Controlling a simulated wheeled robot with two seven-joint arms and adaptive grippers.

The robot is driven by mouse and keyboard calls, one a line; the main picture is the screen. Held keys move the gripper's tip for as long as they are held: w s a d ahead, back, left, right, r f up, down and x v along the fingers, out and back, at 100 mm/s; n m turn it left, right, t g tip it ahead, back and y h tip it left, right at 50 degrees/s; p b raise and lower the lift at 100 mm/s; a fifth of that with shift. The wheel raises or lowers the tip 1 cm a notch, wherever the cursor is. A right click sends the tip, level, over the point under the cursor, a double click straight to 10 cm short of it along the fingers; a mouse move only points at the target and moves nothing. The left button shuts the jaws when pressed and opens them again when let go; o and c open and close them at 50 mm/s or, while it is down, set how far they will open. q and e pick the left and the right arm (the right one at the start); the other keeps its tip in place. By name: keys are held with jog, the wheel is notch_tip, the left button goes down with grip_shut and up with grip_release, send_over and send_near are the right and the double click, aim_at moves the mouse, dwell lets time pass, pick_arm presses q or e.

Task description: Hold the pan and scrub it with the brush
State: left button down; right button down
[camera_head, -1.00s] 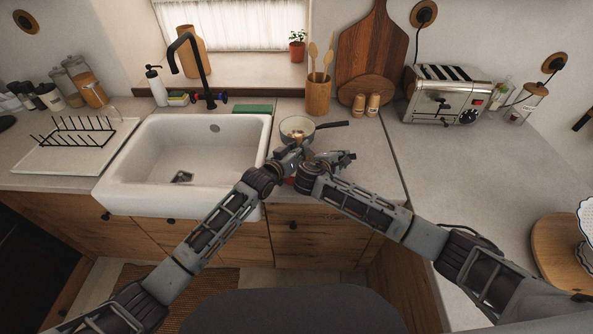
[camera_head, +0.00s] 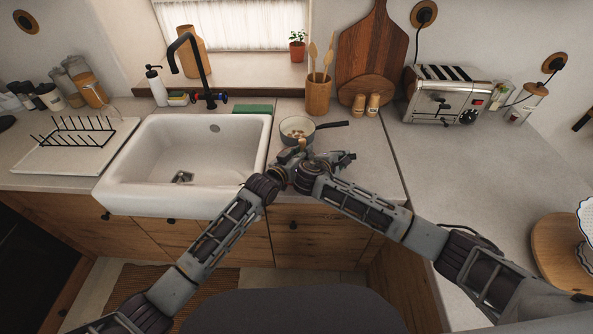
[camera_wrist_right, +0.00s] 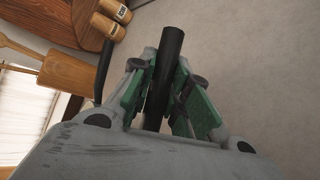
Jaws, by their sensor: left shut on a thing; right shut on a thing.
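The round, light-rimmed pan (camera_head: 296,130) is on the counter right of the sink, with several small pale-brown patches inside. Its dark handle points right. My right gripper (camera_head: 343,158) is just right of the left one, below the pan's handle in the picture. In the right wrist view its green-padded fingers (camera_wrist_right: 165,95) are shut around a black cylindrical handle (camera_wrist_right: 168,65). What this handle belongs to is hidden.
The white sink (camera_head: 185,128) is to the left, with a green sponge (camera_head: 252,109) behind it. A utensil pot (camera_head: 318,95), two wooden shakers (camera_head: 366,104) and a toaster (camera_head: 445,95) stand behind and right. The right counter is mostly clear.

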pick_arm(q)
jog(key=shift+w, duration=0.15)
dwell(0.3)
jog(key=shift+w+a+f, duration=0.15)
jog(key=shift+w+a, duration=0.45)
jog(key=shift+w, duration=0.3)
jog(key=shift+a, duration=0.2)
jog(key=shift+a, duration=1)
jog(key=shift+s, duration=0.1)
jog(key=shift+v, duration=1.15)
jog(key=shift+s+d, duration=0.15)
jog(key=shift+d, duration=0.05)
jog(key=shift+s+d+f, duration=0.1)
jog(key=shift+s+d, duration=0.15)
jog(key=shift+s, duration=0.2)
jog(key=shift+s+d+f, duration=0.1)
jog(key=shift+s+d, duration=0.15)
jog(key=shift+s, duration=0.25)
